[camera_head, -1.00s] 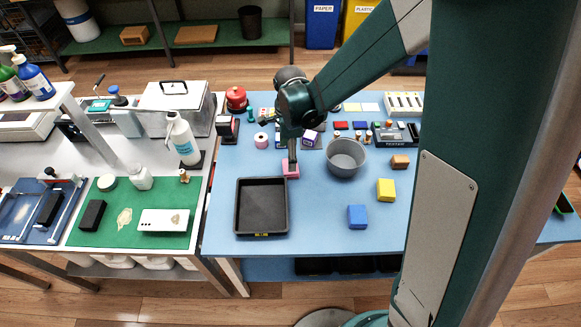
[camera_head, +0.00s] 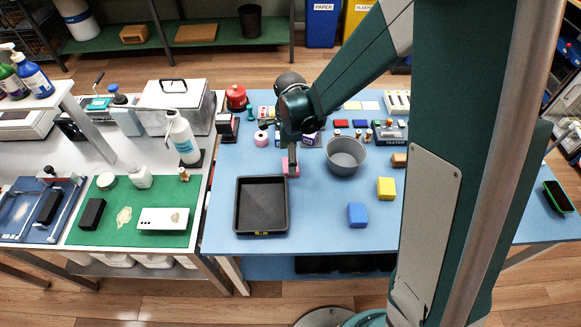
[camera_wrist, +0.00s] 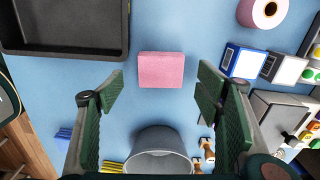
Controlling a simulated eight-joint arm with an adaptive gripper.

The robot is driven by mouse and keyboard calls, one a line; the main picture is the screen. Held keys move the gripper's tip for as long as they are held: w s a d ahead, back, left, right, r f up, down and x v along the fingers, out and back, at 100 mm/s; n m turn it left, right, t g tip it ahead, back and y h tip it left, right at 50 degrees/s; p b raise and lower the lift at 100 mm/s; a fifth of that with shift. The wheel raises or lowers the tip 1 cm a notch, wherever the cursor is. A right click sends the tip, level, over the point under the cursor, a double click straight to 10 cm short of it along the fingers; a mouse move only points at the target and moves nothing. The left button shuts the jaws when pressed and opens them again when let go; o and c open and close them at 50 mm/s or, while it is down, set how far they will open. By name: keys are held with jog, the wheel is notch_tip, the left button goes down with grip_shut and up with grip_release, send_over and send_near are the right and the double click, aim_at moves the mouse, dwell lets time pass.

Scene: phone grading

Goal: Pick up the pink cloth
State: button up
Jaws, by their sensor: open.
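The pink cloth (camera_wrist: 161,70) is a small folded block on the blue table. In the wrist view it lies just beyond my open fingers, roughly centred between them. In the head view the cloth (camera_head: 291,168) is just right of the black tray's top corner, partly hidden by my gripper. My gripper (camera_wrist: 160,112) is open and empty, with one green-padded finger on each side. In the head view my gripper (camera_head: 291,165) points down above the cloth; its exact height is hard to tell.
A black tray (camera_head: 240,207) lies close to the cloth's lower left. A grey pot (camera_head: 347,158) stands to the right. A yellow block (camera_head: 386,188) and a blue block (camera_head: 357,214) sit further right. A pink roll (camera_head: 261,138) and small boxes lie behind.

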jog(key=shift+d+f+b, duration=0.1)
jog(key=shift+f+b, duration=0.35)
jog(key=shift+f, duration=2.15)
jog(key=c, duration=0.9)
